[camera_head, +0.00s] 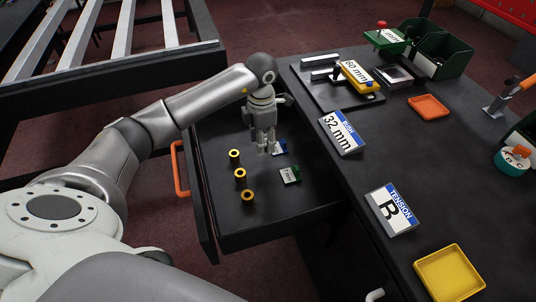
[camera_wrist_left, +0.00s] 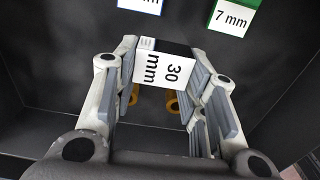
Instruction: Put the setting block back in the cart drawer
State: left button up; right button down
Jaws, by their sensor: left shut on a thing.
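My left gripper (camera_head: 266,147) reaches down into the open cart drawer (camera_head: 265,222). In the left wrist view, its fingers (camera_wrist_left: 165,65) are shut on a setting block (camera_wrist_left: 163,70) with a black end and a white face reading "30 mm". The head view does not clearly show this block between the fingers. A green-and-white 7 mm block (camera_head: 290,175) sits in the drawer, also seen in the left wrist view (camera_wrist_left: 232,16). A blue-and-white block (camera_head: 280,148) lies beside the gripper; its number is cut off in the wrist view. My right gripper is out of view.
Three yellow bushings (camera_head: 240,175) stand in the drawer, left of the blocks. The drawer has an orange handle (camera_head: 179,168). The dark table (camera_head: 345,185) on the right bears "32 mm" (camera_head: 342,132) and "TENSION B" (camera_head: 392,209) signs, and a yellow tray (camera_head: 449,274). The drawer's front part is clear.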

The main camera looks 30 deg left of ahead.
aim_at(263, 160)
pick_arm(q)
jog(key=shift+w+f, duration=0.1)
jog(key=shift+f, duration=2.95)
jog(key=shift+f, duration=0.1)
jog(key=o, duration=1.1)
jog(key=shift+o, duration=0.2)
notch_tip(263, 160, up, 12)
jog(key=shift+r, duration=0.15)
